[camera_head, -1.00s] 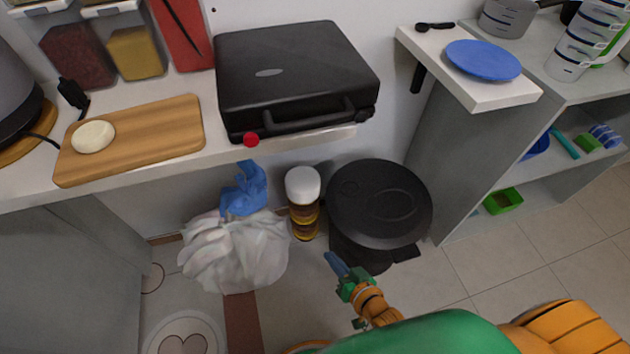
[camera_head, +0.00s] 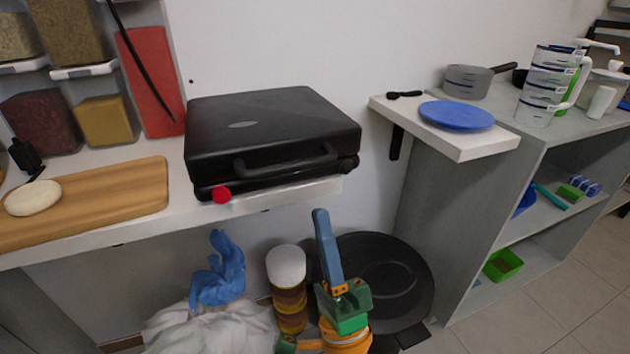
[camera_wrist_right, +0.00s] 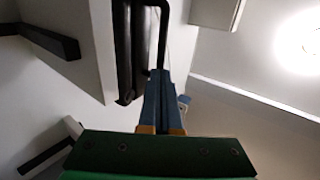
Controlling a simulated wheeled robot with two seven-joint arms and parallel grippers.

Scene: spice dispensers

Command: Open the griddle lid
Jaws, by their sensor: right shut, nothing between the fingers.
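The black griddle (camera_head: 270,130) sits on the white counter with its lid down. Its handle (camera_head: 285,163) runs along the front edge, and a red knob (camera_head: 221,195) is at the front left corner. My right gripper (camera_head: 320,213) is shut and empty, its blue fingers pointing up, below and in front of the griddle's right side. In the right wrist view the shut fingers (camera_wrist_right: 160,75) point toward the griddle's dark handle (camera_wrist_right: 163,30), seen from below. A gap between fingertips and handle cannot be judged clearly there. My left gripper is not in view.
A wooden board (camera_head: 110,200) with a pale round item (camera_head: 33,198) lies left on the counter. Right is a white shelf with a blue plate (camera_head: 456,115).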

